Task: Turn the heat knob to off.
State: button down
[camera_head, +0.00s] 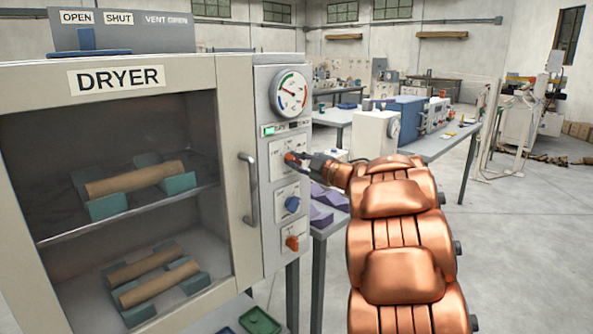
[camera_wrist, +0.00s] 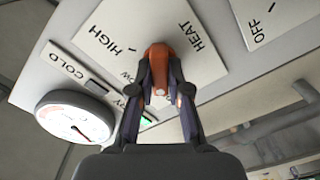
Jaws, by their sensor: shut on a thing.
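The heat knob is orange and sits on a white plate on the dryer's control panel, top of three knobs in the head view (camera_head: 290,156). In the wrist view the heat knob (camera_wrist: 158,53) is on a plate marked HEAT, HIGH and a partly covered LOW. My gripper (camera_head: 304,160) reaches it from the right. In the wrist view my gripper's fingers (camera_wrist: 160,88) are closed on the knob's two sides. The fingers hide part of the knob, so I cannot tell which mark it points to.
Below are a blue knob (camera_head: 292,204) and another orange knob (camera_head: 292,243). A round gauge (camera_head: 290,92) is above. The dryer door handle (camera_head: 249,188) stands out to the left. Tables with machines stand behind; open floor lies right.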

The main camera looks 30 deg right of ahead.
jog(key=shift+n+b, duration=0.45)
jog(key=shift+n, duration=0.15)
jog(key=c, duration=1.1)
grip_release()
jog(key=shift+s, duration=0.15)
jog(key=v, duration=1.1)
jog(key=shift+s+d, duration=0.15)
jog(key=shift+s, duration=0.25)
